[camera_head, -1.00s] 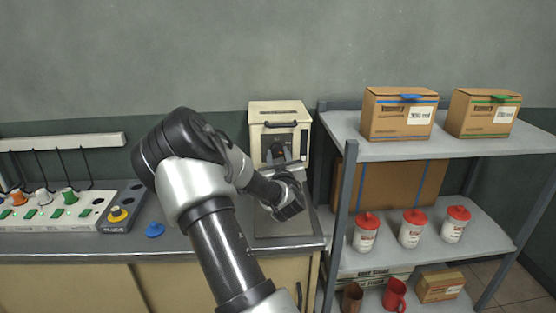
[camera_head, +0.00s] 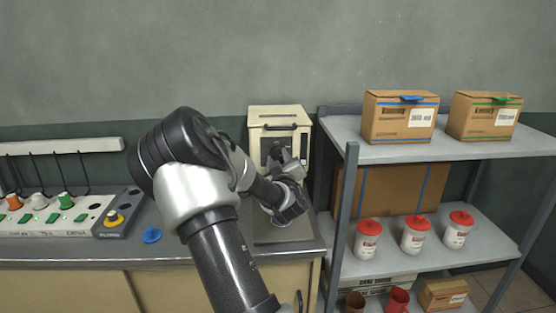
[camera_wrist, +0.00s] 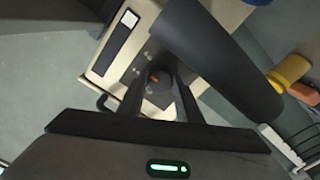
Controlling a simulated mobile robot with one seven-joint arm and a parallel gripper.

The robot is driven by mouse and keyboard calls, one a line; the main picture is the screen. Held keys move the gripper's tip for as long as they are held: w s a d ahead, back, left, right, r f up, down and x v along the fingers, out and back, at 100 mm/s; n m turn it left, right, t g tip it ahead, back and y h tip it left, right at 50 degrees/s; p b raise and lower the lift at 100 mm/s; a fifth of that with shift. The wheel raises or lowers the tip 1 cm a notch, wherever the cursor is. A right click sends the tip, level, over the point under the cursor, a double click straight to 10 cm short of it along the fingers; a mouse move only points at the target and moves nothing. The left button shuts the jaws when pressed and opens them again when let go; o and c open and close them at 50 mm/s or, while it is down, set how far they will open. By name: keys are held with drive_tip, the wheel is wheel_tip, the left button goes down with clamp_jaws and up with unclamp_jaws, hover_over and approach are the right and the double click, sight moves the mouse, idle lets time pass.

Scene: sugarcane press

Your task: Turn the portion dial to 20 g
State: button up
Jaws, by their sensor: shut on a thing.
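The cream dispenser box (camera_head: 258,127) stands on the counter, with a slot in its top and a dark front panel. My gripper (camera_head: 278,157) reaches to its front and hides much of the panel. In the wrist view the portion dial (camera_wrist: 159,79) is a dark round knob with a small orange mark. The fingers of my gripper (camera_wrist: 160,86) are on either side of the dial and shut on it. The box (camera_wrist: 104,67) also shows there, tilted. I cannot read any gram marks, so the dial's setting is not clear.
A metal shelf (camera_head: 335,134) stands close on the right, with cartons and several red-lidded jars. A control strip (camera_head: 85,228) with coloured knobs and a blue cap (camera_head: 151,235) lie to the left on the counter.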

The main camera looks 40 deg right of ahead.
drive_tip(key=o, duration=1)
drive_tip(key=shift+o, duration=0.2)
drive_tip(key=v, duration=1.7)
drive_tip(key=shift+s+a+p, duration=0.15)
drive_tip(key=shift+a+p, duration=0.1)
drive_tip(key=shift+p, duration=0.2)
